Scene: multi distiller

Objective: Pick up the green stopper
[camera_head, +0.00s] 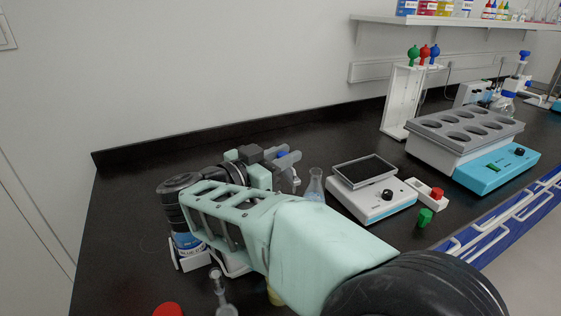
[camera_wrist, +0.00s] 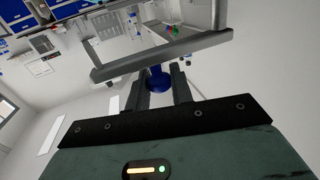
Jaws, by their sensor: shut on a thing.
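A small green stopper (camera_head: 425,217) lies on the black bench, in front of and to the right of the white balance. My gripper (camera_head: 284,159) is well to its left, over the bench. In the wrist view my gripper (camera_wrist: 161,88) is shut on a small blue piece (camera_wrist: 157,79), probably a blue stopper. The blue piece also shows between the fingertips in the head view (camera_head: 282,154). The green stopper is apart from my gripper. I cannot make it out for sure in the wrist view.
A red stopper (camera_head: 437,193) sits in a small white holder beside the balance (camera_head: 372,206). A clear flask (camera_head: 315,187) stands close to my gripper. A blue heating block (camera_head: 490,172) is at the right. My arm covers much of the front bench, with glassware (camera_head: 219,289) near it.

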